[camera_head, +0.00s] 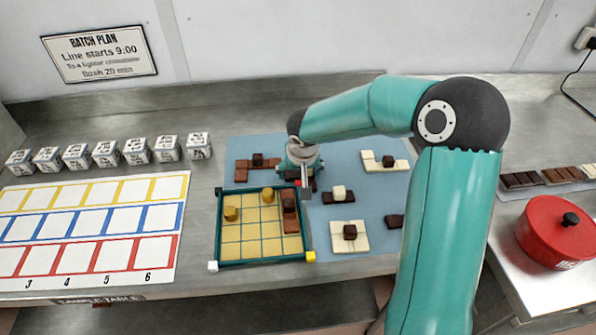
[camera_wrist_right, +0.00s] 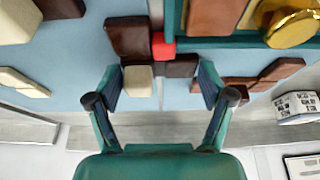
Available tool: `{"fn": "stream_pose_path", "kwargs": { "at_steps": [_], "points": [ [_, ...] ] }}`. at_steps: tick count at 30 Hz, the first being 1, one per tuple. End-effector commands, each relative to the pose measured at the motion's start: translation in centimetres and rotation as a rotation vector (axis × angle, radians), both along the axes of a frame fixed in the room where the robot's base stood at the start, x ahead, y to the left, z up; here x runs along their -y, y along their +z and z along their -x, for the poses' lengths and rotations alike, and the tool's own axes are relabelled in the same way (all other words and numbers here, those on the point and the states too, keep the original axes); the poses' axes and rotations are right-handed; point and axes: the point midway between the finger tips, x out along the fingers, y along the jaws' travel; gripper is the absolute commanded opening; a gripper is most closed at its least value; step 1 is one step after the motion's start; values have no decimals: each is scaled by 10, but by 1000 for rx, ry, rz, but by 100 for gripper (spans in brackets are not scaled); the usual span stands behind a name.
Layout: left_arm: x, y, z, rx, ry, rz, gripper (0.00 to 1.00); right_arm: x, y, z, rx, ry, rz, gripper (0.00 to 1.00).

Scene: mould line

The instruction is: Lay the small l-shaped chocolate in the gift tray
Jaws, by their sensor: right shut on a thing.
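The small L-shaped chocolate (camera_wrist_right: 129,39) is dark, with a pale knob on it. It sits between the two fingers of my right gripper (camera_wrist_right: 165,90) in the right wrist view, and the gripper is shut on it. In the head view my right gripper (camera_head: 304,180) is at the back right corner of the gift tray (camera_head: 219,236) and largely hides the piece. I cannot tell whether the piece is clear of the mat. The tray has a dark green rim, yellow squares and coloured corners. My left gripper is not in view.
The tray holds gold round pieces (camera_head: 231,213) and a brown bar (camera_head: 291,224) along its right side. Other chocolates lie on the blue mat (camera_head: 325,220), including a pale one (camera_head: 372,163) and a dark one (camera_head: 338,198). A red pot (camera_head: 553,235) stands far right.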

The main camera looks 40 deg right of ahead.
Motion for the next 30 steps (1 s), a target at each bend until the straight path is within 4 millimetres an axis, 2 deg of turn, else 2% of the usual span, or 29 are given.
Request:
{"fn": "stream_pose_path", "kwargs": {
  "at_steps": [6,7,10,23,26,30],
  "points": [
    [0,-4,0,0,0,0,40,0,-3,0,1,0,1,45],
    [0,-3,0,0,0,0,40,0,-2,0,0,0,0,84],
    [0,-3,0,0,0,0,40,0,-1,0,0,0,0,100],
    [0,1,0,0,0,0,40,0,2,0,-1,0,1,100],
    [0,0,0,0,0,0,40,-2,9,2,2,1,2,100],
    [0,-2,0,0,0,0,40,-7,31,9,6,2,2,100]
  ]
}}
